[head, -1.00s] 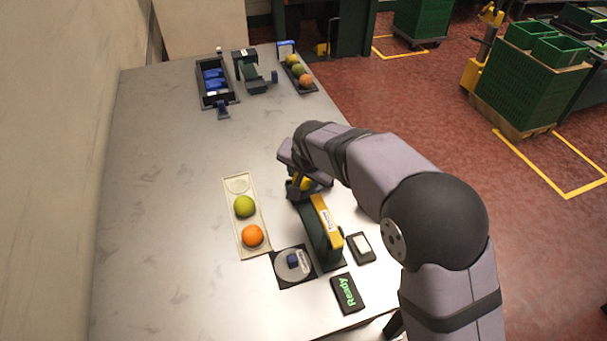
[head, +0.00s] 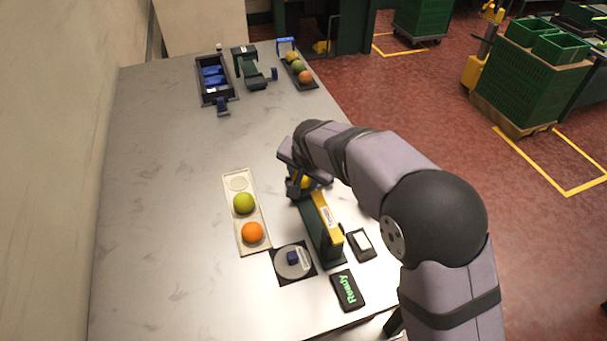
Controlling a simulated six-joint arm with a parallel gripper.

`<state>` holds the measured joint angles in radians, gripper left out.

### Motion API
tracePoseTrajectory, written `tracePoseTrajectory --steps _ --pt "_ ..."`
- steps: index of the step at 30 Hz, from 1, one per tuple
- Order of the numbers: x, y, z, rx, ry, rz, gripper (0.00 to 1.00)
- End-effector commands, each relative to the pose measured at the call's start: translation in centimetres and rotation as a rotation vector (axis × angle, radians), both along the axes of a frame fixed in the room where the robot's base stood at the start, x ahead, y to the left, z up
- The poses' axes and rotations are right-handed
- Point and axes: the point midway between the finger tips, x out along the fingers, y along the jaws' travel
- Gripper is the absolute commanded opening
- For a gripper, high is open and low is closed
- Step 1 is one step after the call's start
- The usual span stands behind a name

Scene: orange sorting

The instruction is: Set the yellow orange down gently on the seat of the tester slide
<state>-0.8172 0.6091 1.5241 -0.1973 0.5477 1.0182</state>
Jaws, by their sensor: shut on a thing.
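My gripper (head: 300,186) is at the far end of the tester slide, shut on the yellow orange (head: 306,181). Only a small yellow patch of the fruit shows between the fingers and my wrist. The tester (head: 328,222) is a dark green stand with a yellow top bar, just in front of my gripper. Its slide seat is hidden by my gripper and wrist, so I cannot tell whether the fruit touches it.
A cream tray (head: 233,174) left of the tester holds a green fruit (head: 243,203) and an orange one (head: 252,232); its far hollow is empty. A round dial (head: 292,262), a "Ready" display (head: 348,290) and a small device (head: 361,245) stand near the tester. The table's left side is clear.

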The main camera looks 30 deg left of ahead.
Motion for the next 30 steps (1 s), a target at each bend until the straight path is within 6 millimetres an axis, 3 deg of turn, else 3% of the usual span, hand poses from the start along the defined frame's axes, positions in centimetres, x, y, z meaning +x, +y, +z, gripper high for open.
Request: tracePoseTrajectory --steps 30 --pt "0.0 0.0 -1.2 0.001 -0.001 0.0 0.18"
